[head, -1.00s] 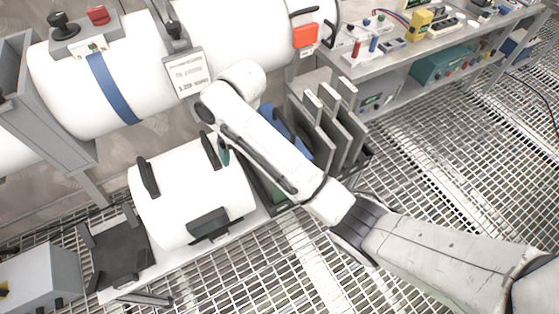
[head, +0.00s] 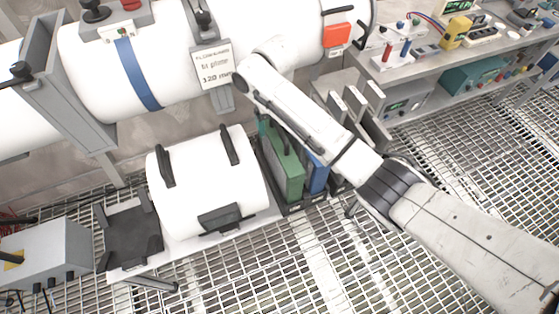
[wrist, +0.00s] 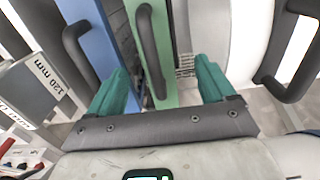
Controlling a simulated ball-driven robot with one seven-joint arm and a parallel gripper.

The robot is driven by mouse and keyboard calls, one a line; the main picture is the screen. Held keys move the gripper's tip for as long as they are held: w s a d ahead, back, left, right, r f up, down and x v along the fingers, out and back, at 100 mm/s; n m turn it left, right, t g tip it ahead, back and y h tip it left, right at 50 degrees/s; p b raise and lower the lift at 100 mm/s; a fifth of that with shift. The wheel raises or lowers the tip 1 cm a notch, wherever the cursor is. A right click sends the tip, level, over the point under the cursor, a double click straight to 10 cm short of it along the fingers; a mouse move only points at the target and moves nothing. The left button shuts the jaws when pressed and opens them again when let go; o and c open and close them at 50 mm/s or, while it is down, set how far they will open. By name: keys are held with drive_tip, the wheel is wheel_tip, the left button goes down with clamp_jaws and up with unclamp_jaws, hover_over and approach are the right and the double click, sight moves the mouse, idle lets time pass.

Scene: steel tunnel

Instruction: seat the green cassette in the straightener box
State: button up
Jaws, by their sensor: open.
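The green cassette (head: 287,172) stands upright in a dark rack beside the blue cassette (head: 316,172). In the wrist view the green cassette (wrist: 163,90) runs up the middle, with its dark handle (wrist: 150,50) between my teal fingertips. My gripper (wrist: 163,80) is open, with a finger on each side of that handle and no visible contact. In the head view my wrist hides most of the gripper.
A white drum (head: 205,185) with black handles stands left of the green cassette. Grey upright plates (head: 350,105) stand to the right of the blue cassette. The white tube (head: 170,60) runs along the back. A bench (head: 440,60) with instruments is at upper right.

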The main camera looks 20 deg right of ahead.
sight(279, 128)
drive_tip(key=shift+s+d+f+p, duration=0.1)
drive_tip(key=shift+d+f+p, duration=0.1)
drive_tip(key=shift+f, duration=1.1)
drive_tip(key=shift+d+f+p, duration=0.1)
drive_tip(key=shift+d+f, duration=0.05)
drive_tip(key=shift+f, duration=1.15)
clamp_jaws()
drive_tip(key=shift+r, duration=0.1)
